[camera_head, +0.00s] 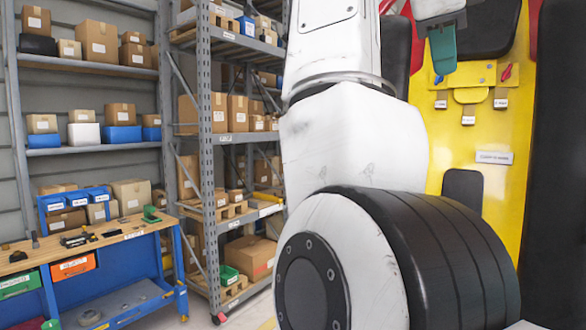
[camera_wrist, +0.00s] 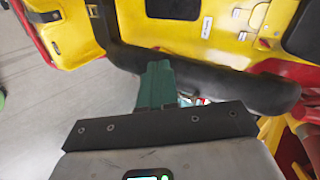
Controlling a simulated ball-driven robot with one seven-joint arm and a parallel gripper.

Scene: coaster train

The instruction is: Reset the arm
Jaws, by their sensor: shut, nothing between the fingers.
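My gripper (camera_wrist: 158,82) shows in the wrist view as two green fingers pressed together, shut and empty. In the head view my gripper (camera_head: 443,55) hangs fingers down at the upper right, in front of the yellow coaster car (camera_head: 470,150). My white and black arm fills the middle of the head view and hides part of the car. In the wrist view the yellow car body (camera_wrist: 215,35) lies beyond the fingers. A black padded bar (camera_wrist: 230,85) passes behind and to the right of the fingertips; I cannot tell whether they touch it.
Grey shelves (camera_head: 211,130) with cardboard boxes stand at the left and centre-left. A workbench (camera_head: 100,242) with a wooden top, tools and blue bins is at the lower left. A small red lever (camera_head: 507,73) sits on the car panel.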

